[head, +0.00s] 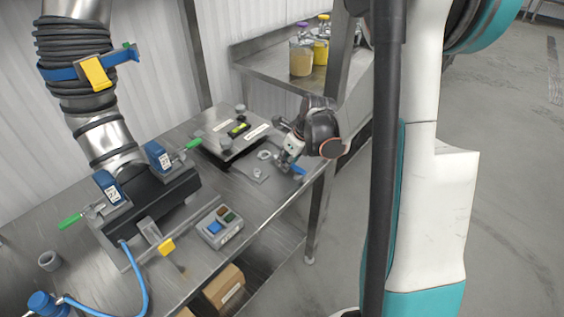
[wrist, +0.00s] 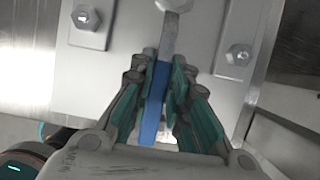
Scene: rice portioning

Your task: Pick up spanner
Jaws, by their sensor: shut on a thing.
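The spanner (wrist: 155,105) has a blue handle and a grey metal shaft. In the wrist view it runs upright between the fingers, with its metal end toward the top edge by a hex nut (wrist: 176,3). My gripper (wrist: 162,78) is shut on the blue handle, with teal finger pads on both sides. In the head view my gripper (head: 289,164) is low at the right edge of the metal table, and a bit of the blue handle (head: 299,170) shows beside it. I cannot tell whether the spanner touches the table.
The metal table (head: 225,180) holds a dark-edged plate (head: 230,132) behind my gripper, a button box (head: 219,228) and a clamped pipe fixture (head: 150,195). A shelf with bottles (head: 301,58) stands behind. Two bolted plates (wrist: 237,52) flank the spanner. Floor is clear to the right.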

